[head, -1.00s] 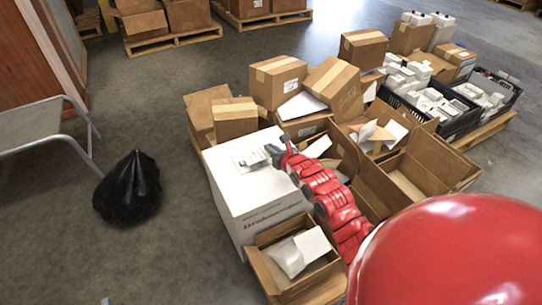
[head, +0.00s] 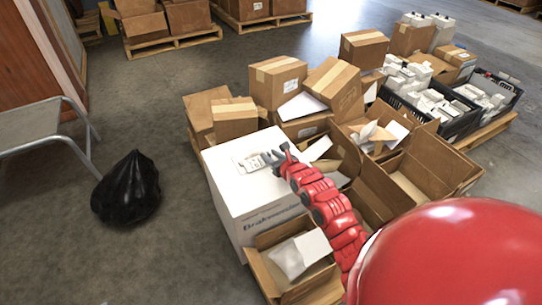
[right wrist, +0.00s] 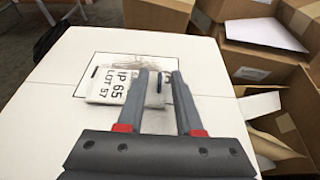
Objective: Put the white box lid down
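A large white box (head: 258,213) with dark printing on its side stands at the left front of the pallet. Its white top (right wrist: 70,75) looks flat and closed; I cannot tell whether the lid is separate from the body. A label reading "IP 65 LOT 57" (right wrist: 112,84) lies on that top, inside a thin dark outline. Contact is unclear. My left gripper is not in view.
Open cardboard boxes (head: 423,165) crowd the right side, and closed cartons (head: 277,82) stand behind. Black crates (head: 440,108) hold white items. A black bag (head: 127,190) and a grey metal stool (head: 35,125) stand left. The floor between bag and pallet is clear.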

